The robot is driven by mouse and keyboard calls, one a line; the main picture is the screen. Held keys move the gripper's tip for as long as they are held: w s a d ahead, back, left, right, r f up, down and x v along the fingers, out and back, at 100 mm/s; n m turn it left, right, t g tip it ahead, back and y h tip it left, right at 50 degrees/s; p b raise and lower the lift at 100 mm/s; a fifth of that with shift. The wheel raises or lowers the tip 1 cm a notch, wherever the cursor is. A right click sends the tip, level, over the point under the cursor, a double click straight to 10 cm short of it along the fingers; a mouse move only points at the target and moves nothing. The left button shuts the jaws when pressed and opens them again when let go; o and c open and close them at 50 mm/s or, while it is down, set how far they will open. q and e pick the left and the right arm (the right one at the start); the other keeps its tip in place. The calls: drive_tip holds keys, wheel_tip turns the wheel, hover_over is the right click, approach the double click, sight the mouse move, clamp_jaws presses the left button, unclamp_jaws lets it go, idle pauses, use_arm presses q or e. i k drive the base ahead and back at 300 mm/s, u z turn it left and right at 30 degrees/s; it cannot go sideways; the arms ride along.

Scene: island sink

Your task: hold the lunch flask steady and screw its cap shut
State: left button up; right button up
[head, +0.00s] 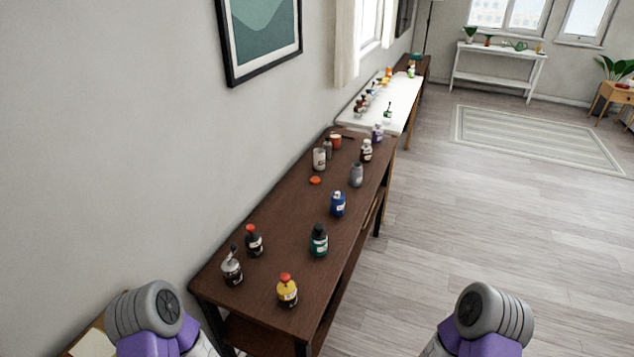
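I cannot tell for sure which object is the lunch flask. On the dark brown table, a pale, open-topped cylinder (319,158) stands upright toward the far end. A flat orange-red disc (315,180), which looks like a loose cap, lies on the tabletop just in front of it, apart from it. A grey-blue container (356,174) stands to their right. Only rounded grey and purple links of my two arms show at the bottom edge, left and right. Neither gripper is in view, and nothing is seen held.
The brown table (280,213) runs along the wall and carries several bottles: yellow (287,291), green (319,241), blue (338,204) and dark red-capped (253,241). A white table (400,112) with more small items stands beyond. The floor (480,230) at right is clear.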

sight(355, 170)
drive_tip(key=k, duration=0.5)
drive_tip(key=z, duration=0.9)
drive_tip(key=i, duration=5.45)
drive_tip(key=u, duration=0.45)
